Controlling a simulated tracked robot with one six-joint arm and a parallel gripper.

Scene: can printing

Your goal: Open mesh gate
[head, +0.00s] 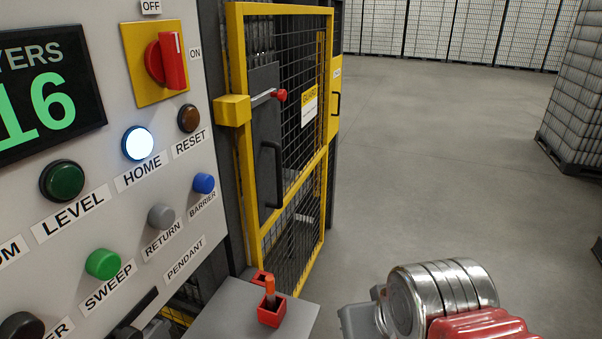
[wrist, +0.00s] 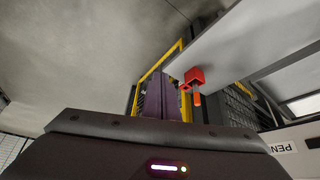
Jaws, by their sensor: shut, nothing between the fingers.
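The mesh gate (head: 308,120) has a yellow frame and black wire mesh, and stands left of centre in the head view. It carries a dark lock plate with a red-knobbed bolt (head: 279,95) and a black pull handle (head: 272,175). The gate looks in line with its frame, but I cannot tell whether it is latched. In the wrist view part of the yellow frame (wrist: 160,62) shows beyond my gripper (wrist: 160,80). My gripper's fingers are together and empty, with the gate some way ahead. In the head view, my arm shows at lower right; the fingertips are not visible there.
A control panel (head: 100,215) with buttons and a red switch (head: 170,62) stands at left. A grey shelf (head: 235,315) holds a red holder (head: 272,315) with an orange-topped item, before the gate. Open floor (head: 430,150) lies right; stacked pallets (head: 580,90) stand beyond.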

